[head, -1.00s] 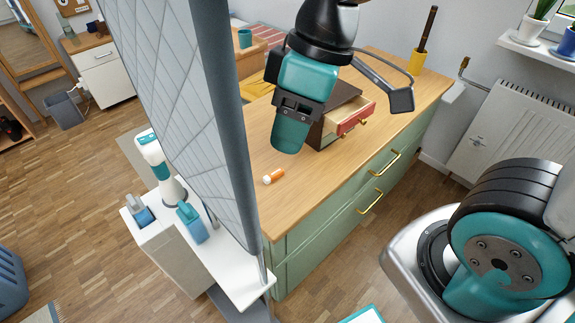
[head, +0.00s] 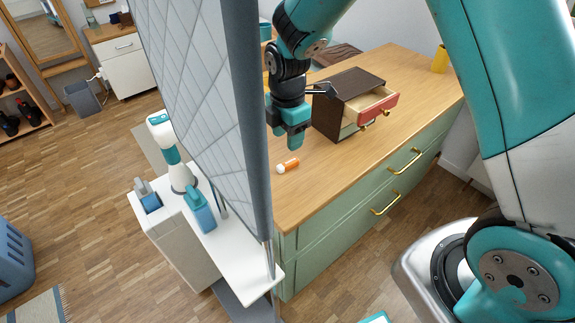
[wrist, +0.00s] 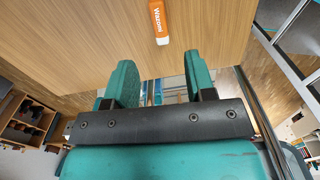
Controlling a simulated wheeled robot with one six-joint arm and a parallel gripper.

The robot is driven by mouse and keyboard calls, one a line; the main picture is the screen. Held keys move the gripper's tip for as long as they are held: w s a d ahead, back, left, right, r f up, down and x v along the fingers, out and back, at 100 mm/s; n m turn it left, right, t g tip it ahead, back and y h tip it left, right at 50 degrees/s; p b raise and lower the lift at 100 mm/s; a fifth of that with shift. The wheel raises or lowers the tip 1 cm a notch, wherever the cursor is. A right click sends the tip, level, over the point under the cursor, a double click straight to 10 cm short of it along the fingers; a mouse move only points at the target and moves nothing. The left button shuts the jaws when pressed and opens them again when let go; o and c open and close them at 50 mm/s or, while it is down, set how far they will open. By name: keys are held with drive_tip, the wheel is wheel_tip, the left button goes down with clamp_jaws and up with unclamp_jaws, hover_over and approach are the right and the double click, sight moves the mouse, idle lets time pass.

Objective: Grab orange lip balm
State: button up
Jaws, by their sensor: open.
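The orange lip balm (head: 288,165) with a white end lies on its side on the wooden top of the green dresser, near its left edge. It also shows at the top of the wrist view (wrist: 159,22), with white lettering on it. My gripper (head: 296,143) is above the dresser top, just behind and above the lip balm in the head view, apart from it. In the wrist view, the two teal fingers (wrist: 158,84) are spread with nothing between them.
A small dark box (head: 345,98) with an open red-fronted drawer (head: 378,106) stands behind and to the right of the lip balm. A tall grey panel (head: 215,100) rises close on the left. The dresser top (head: 330,180) in front is clear. A yellow cup (head: 440,60) stands at the far right.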

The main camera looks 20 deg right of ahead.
sight(288, 163)
wheel_tip(288, 163, down, 9)
drive_tip(key=shift+d+r, duration=0.1)
drive_tip(key=shift+r, duration=0.05)
clamp_jaws()
idle(0.4)
